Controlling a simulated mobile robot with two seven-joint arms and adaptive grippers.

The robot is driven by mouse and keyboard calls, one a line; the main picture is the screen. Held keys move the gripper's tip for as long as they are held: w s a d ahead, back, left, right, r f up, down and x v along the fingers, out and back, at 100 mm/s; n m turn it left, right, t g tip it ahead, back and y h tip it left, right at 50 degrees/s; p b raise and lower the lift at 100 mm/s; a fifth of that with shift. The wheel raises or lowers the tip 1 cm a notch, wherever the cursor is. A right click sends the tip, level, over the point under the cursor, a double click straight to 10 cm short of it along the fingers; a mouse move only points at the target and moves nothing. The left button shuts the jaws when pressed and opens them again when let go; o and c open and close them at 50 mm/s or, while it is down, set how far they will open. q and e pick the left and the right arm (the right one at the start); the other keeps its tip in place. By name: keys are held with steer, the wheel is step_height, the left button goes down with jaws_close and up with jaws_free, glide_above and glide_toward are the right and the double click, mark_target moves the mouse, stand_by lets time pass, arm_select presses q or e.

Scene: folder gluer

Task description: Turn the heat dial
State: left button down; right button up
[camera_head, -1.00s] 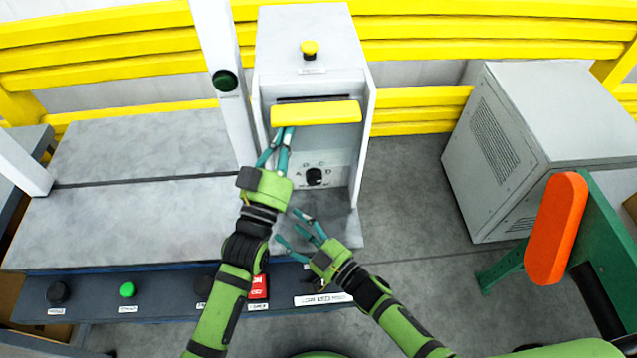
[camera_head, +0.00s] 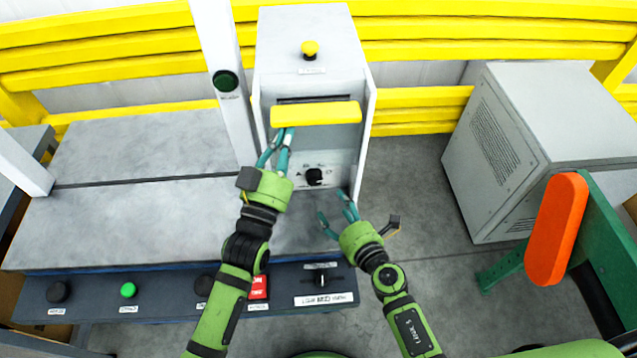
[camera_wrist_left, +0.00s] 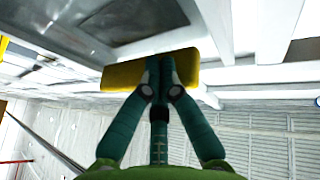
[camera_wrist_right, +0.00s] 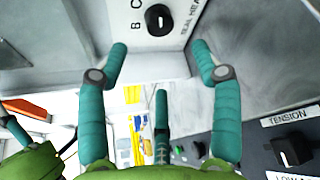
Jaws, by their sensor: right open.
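The heat dial (camera_head: 314,176) is a round black knob with a white mark, on the pale lower front panel of the upright grey unit. It also shows at the top of the right wrist view (camera_wrist_right: 158,19), beside letters and partly cropped heat lettering. My right gripper (camera_head: 335,208) is open and empty, below and slightly right of the dial, apart from it. In the right wrist view its fingers (camera_wrist_right: 160,62) are spread wide below the dial. My left gripper (camera_head: 285,140) has its fingers drawn together at the yellow bar (camera_head: 330,113) above the dial; its tips overlap the bar in the left wrist view.
The grey unit's side walls (camera_head: 366,130) flank the dial panel. A control strip in front has several knobs and buttons, including a tension knob (camera_wrist_right: 290,150). A yellow-topped button (camera_head: 310,48) is on the unit. Open floor lies right, before a grey cabinet (camera_head: 540,130).

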mark_target(316, 181)
steer(key=x, duration=1.1)
steer(key=shift+w, duration=0.1)
steer(key=c, duration=1.1)
